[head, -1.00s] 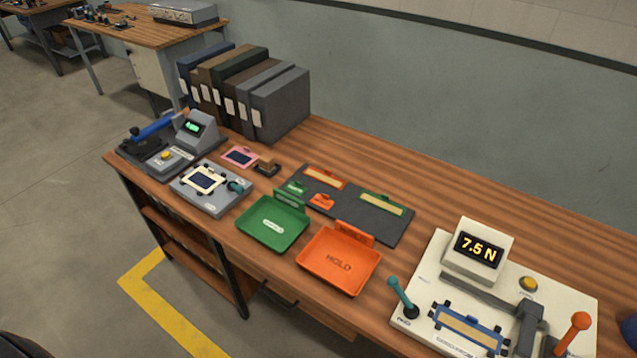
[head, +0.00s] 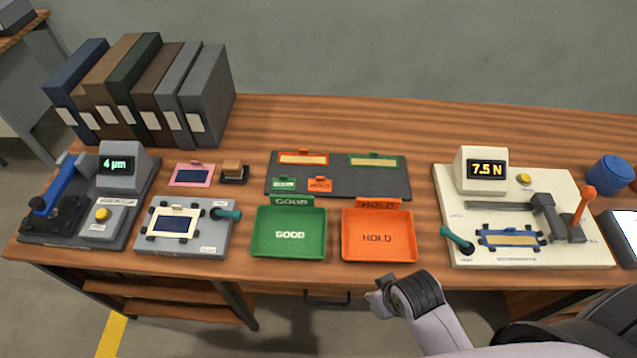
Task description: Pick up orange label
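A small orange label (head: 319,185) with dark lettering lies on the dark grey mat (head: 345,184), at its front edge beside a small green label (head: 284,184). An orange-framed card (head: 302,159) lies behind it on the mat, with a green-framed card (head: 374,162) to the right. My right gripper (head: 377,296) is in front of the table edge, below the orange HOLD tray (head: 378,238) in the picture and well apart from the label. Its fingers are too small and turned to tell open from shut. My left gripper is out of view.
A green GOOD tray (head: 289,236) stands left of the HOLD tray, both between the mat and the table's front edge. A white tester reading 7.5 N (head: 445,207) stands right. A gauge (head: 124,166), a grey fixture (head: 218,240) and binders (head: 207,95) stand left.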

